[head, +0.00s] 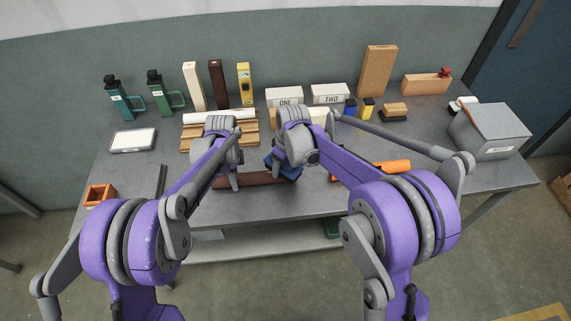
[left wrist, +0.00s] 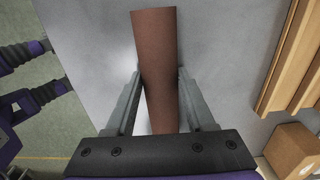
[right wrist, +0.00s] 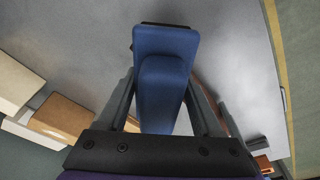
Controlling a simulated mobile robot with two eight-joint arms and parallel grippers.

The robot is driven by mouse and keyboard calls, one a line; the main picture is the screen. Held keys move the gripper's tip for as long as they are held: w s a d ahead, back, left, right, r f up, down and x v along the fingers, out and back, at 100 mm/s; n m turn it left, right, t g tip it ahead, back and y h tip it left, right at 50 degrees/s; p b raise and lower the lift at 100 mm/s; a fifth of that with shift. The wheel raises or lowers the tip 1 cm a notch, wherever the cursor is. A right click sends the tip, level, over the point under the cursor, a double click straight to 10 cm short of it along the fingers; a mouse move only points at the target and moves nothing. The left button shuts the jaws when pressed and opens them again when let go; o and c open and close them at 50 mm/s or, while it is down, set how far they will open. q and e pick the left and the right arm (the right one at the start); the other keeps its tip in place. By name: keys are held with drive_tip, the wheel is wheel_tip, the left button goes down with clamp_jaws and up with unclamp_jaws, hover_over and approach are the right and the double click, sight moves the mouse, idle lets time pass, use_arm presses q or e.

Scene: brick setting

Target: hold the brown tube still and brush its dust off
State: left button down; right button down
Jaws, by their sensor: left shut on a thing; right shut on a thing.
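The brown tube (head: 248,179) lies on the grey table in the middle. In the left wrist view the tube (left wrist: 157,60) runs between the two fingers of my left gripper (left wrist: 160,85), which is shut on it. In the head view my left gripper (head: 233,182) is at the tube's left part. My right gripper (right wrist: 165,90) is shut on a blue brush (right wrist: 165,45). In the head view the brush (head: 283,168) is at the tube's right end, partly hidden by my right arm. I cannot tell whether its bristles touch the tube. No dust can be made out.
A wooden rack (head: 190,135) and white boxes labelled ONE (head: 285,97) and TWO (head: 329,94) stand behind. An orange tool (head: 390,167) lies to the right. A grey bin (head: 493,135) stands at the right end. An orange-brown box (head: 99,195) sits front left.

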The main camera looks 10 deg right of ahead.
sight(271, 167)
drive_tip(key=shift+a+r, duration=0.2)
drive_tip(key=shift+a, duration=0.35)
drive_tip(key=shift+a+f, duration=0.15)
drive_tip(key=shift+a, duration=1)
drive_tip(key=shift+w+a, duration=0.1)
drive_tip(key=shift+a, duration=1.05)
wheel_tip(271, 167, up, 8)
